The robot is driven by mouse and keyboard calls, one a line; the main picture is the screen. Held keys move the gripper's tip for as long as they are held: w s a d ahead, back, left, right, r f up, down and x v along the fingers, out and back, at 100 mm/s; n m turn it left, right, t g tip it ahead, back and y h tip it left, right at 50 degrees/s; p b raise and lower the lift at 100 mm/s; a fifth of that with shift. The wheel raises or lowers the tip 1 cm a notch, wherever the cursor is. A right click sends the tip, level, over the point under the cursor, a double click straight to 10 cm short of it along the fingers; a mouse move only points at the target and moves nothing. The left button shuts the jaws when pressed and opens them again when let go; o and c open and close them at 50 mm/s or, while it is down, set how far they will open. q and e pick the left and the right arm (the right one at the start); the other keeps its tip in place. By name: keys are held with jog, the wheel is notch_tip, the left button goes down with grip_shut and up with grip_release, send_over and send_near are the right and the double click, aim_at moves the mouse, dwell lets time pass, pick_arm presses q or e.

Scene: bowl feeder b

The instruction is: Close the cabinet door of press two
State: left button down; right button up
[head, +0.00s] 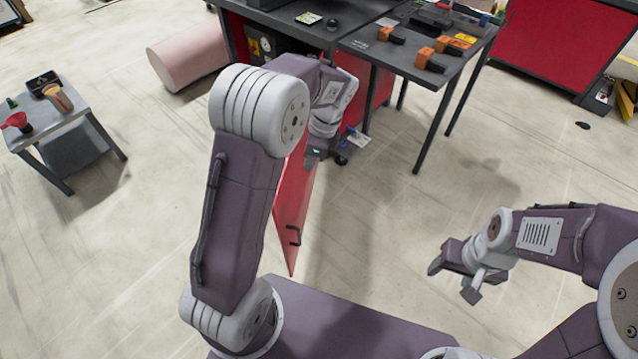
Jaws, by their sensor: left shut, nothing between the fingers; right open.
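The red cabinet door (292,212) stands open in the head view, swung out from the dark cabinet (267,42) toward me. Its black handle (294,236) is near the door's lower free end. My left arm hides the door's upper part and hinge side. My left gripper (314,158) is shut and empty, by the door's right side. I cannot tell whether it touches the door. My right gripper (452,281) is open and empty over bare floor at the right, well apart from the door.
A dark table (456,72) with orange-and-black parts (426,56) stands right of the cabinet. A pink cylinder (188,52) lies on the floor to the left. The floor between the door and my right gripper is clear.

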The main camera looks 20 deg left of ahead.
pick_arm(q)
jog(key=s+a+f+b, duration=0.1)
jog(key=a+f+b, duration=0.1)
jog(key=f, duration=0.4)
jog(key=s+a+f+b, duration=0.1)
jog(key=a+f+b, duration=0.2)
jog(key=f, duration=0.3)
jog(key=shift+s+a+f, duration=0.3)
jog(key=shift+s+a, duration=0.1)
pick_arm(e)
notch_tip(320, 180, down, 6)
jog(key=s, duration=0.1)
jog(key=shift+s, duration=0.1)
